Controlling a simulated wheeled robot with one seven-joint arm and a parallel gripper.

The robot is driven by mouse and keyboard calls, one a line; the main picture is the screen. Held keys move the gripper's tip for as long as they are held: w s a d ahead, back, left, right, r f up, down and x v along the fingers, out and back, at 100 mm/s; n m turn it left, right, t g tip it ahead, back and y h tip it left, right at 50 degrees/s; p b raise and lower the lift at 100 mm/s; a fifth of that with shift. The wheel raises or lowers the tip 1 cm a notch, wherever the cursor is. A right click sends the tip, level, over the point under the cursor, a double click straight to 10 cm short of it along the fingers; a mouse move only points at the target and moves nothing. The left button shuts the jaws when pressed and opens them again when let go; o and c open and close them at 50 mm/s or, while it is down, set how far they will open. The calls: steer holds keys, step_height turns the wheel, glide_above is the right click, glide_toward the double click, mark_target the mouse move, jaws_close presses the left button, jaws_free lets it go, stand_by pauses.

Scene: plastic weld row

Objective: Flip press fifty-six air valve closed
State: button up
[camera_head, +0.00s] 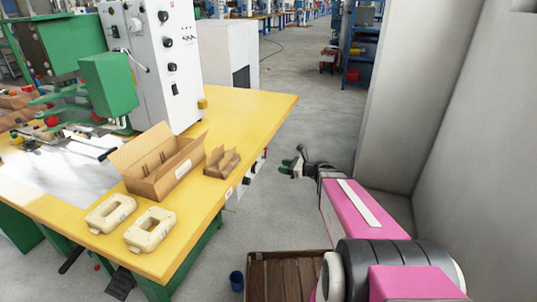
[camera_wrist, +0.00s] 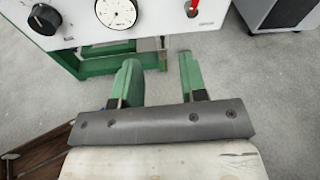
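In the wrist view, a white panel (camera_wrist: 75,28) crosses the top, with a red lever (camera_wrist: 192,8) near its right end. The lever points roughly up and down in the picture, and its upper part is cut off by the frame edge. My gripper (camera_wrist: 158,62) has two green fingers spread apart with nothing between them. The fingertips lie below the panel's lower edge in the picture, left of the lever and apart from it. In the head view my gripper (camera_head: 292,167) is right of the yellow table (camera_head: 262,108), over the aisle. The press number is not readable.
The panel also carries a round gauge (camera_wrist: 116,12) and a black knob (camera_wrist: 44,18). A cardboard box (camera_head: 165,172) and beige parts (camera_head: 150,229) sit on the table. A grey wall (camera_head: 470,120) bounds the right.

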mark_target(265, 153)
steer(key=w+a+r+m+t+y, duration=0.1)
steer(key=w+a+m+t, duration=0.1)
steer(key=w+a+m, duration=0.2)
steer(key=w+a, duration=0.3)
steer(key=w, duration=0.2)
steer(key=shift+r+t, duration=0.3)
steer(key=shift+t, duration=0.1)
jaws_close()
